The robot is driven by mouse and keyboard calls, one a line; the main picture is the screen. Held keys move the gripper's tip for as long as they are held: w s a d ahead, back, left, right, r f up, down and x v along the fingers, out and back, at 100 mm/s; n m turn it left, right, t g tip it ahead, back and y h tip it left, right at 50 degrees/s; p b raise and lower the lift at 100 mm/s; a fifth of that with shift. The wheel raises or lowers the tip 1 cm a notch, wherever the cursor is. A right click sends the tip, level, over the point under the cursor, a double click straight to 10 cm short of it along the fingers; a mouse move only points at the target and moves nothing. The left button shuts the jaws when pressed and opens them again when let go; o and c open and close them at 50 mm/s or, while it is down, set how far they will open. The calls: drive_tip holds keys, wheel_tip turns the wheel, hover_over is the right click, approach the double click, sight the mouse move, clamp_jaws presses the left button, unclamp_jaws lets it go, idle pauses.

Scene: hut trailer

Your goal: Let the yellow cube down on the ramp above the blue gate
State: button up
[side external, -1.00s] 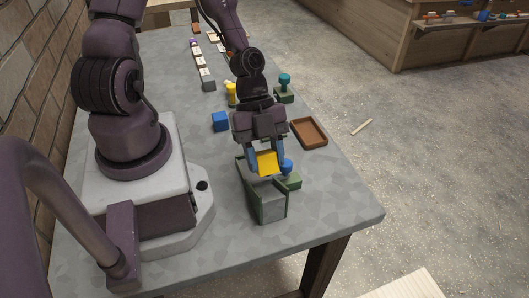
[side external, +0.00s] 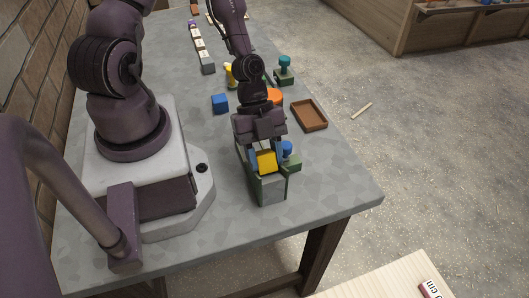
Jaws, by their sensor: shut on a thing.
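The yellow cube (side external: 266,161) is between the fingers of my gripper (side external: 265,158), which is shut on it, with the fingers pointing down. The cube is at the open top of the green and grey ramp (side external: 270,190), between or just above its side walls; I cannot tell whether it touches the ramp surface. A blue round knob (side external: 287,147) on a green block is just right of the ramp, close to my right finger. The gate itself is mostly hidden behind the gripper and the ramp wall.
A brown tray (side external: 309,115) lies right of the arm. A blue cube (side external: 220,104), an orange round thing (side external: 274,96), a yellow piece (side external: 231,75) and a teal-knobbed block (side external: 284,72) stand farther back. The grey table (side external: 330,195) is clear in front and right.

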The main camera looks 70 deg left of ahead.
drive_tip(key=shift+f, duration=0.3)
drive_tip(key=o, duration=0.8)
drive_tip(key=shift+w, duration=0.1)
drive_tip(key=shift+o, duration=0.9)
drive_tip(key=shift+v, duration=1.55)
drive_tip(key=v, duration=1)
drive_tip(key=shift+r, duration=0.25)
